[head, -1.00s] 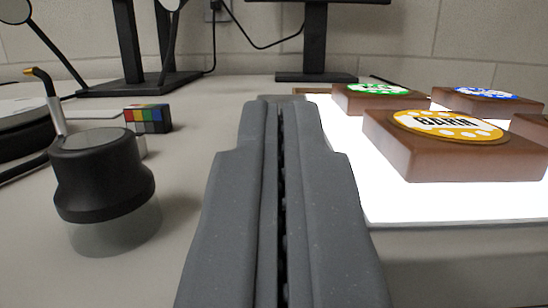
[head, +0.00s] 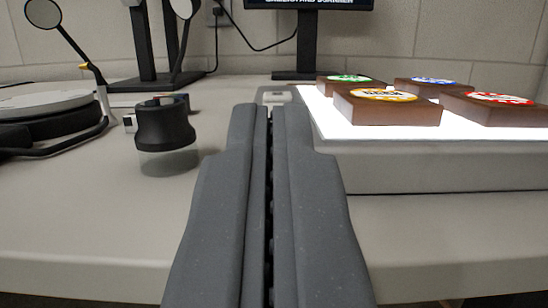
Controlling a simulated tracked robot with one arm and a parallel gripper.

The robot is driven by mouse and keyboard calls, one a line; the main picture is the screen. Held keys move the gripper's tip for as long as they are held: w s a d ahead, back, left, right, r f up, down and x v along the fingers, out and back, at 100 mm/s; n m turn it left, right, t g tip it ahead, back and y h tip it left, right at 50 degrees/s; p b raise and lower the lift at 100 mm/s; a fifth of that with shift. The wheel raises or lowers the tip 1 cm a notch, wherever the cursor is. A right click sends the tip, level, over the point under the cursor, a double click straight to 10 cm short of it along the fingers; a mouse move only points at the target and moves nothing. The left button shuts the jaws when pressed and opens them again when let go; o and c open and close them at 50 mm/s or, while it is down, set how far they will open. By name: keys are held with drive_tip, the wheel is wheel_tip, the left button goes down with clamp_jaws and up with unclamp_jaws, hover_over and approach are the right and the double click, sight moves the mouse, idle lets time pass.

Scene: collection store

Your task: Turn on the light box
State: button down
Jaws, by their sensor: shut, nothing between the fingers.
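The light box (head: 420,172) stands on the table at the right, and its top panel glows bright white. Several brown blocks with coloured round labels rest on it, one with a yellow label (head: 387,107) in front. A small pale piece (head: 277,96), perhaps a switch, shows at the box's far left end, just beyond my fingertips. My gripper (head: 270,106) is shut and empty, pointing forward along the box's left side. The fingers hide part of that side, and I cannot tell whether they touch it.
A black-topped cylinder with a clear base (head: 165,128) stands left of my gripper. A round dark device with a pale top (head: 45,112) is at the far left. Monitor stands (head: 298,50) are at the back. The table front (head: 100,215) is clear.

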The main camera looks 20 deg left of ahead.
drive_tip(key=shift+f+v, duration=0.2)
drive_tip(key=shift+v, duration=0.85)
drive_tip(key=shift+w, duration=0.1)
